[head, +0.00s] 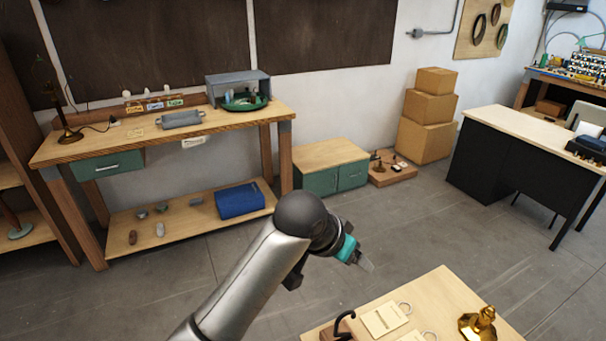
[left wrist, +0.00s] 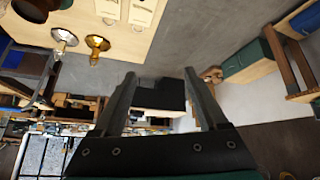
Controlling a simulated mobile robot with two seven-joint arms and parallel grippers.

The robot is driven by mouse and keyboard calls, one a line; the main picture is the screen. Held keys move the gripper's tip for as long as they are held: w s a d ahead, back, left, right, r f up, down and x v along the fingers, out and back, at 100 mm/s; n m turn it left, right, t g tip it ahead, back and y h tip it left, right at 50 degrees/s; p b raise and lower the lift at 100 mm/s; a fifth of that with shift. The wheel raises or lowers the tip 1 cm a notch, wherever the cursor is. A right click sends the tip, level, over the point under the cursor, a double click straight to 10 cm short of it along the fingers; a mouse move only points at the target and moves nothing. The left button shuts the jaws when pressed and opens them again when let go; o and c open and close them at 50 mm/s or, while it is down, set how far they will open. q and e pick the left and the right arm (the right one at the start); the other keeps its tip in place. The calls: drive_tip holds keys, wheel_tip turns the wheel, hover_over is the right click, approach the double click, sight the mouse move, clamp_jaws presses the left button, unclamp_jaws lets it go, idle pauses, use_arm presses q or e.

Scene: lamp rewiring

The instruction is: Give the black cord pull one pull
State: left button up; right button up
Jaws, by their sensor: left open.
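I cannot make out a black cord pull in either view. A dark brass lamp (head: 66,125) stands on the left end of the far workbench, with a thin dark cord beside it. My left gripper (head: 366,263) is in the air, just beyond the near table's far left edge in the picture. In the left wrist view its two fingers (left wrist: 161,95) are apart with nothing between them. My right gripper is not in view.
The far workbench (head: 215,124) holds a grey tray and an open grey box. The near table (head: 440,290) bears pale tags and a dark hooked piece (head: 344,322). A green cabinet (head: 331,168) and stacked cartons (head: 428,115) stand along the wall.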

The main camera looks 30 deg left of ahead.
use_arm(q)
drive_tip(key=w+a+r+m+t+h+p, duration=0.15)
drive_tip(key=w+r, duration=0.25)
drive_tip(key=r, duration=1.3)
drive_tip(key=w+r+n+t+y, duration=0.1)
drive_tip(key=w+r+t, duration=0.15)
drive_tip(key=r, duration=1.55)
drive_tip(key=s+a+r+t+h, duration=0.1)
drive_tip(key=s+r, duration=0.4)
drive_tip(key=r, duration=0.4)
drive_tip(key=s+a+r, duration=0.2)
drive_tip(key=s+r, duration=0.2)
drive_tip(key=r, duration=0.5)
drive_tip(key=s+a+r+t+h, duration=0.1)
drive_tip(key=s+r, duration=0.4)
drive_tip(key=r, duration=0.4)
drive_tip(key=p+x, duration=0.4)
drive_tip(key=x, duration=1)
drive_tip(key=shift+w+a+f+m, duration=0.2)
drive_tip(key=shift+w+m, duration=0.15)
drive_tip(key=shift+w, duration=0.1)
drive_tip(key=shift+y, duration=0.25)
drive_tip(key=shift+c, duration=0.4)
clamp_jaws()
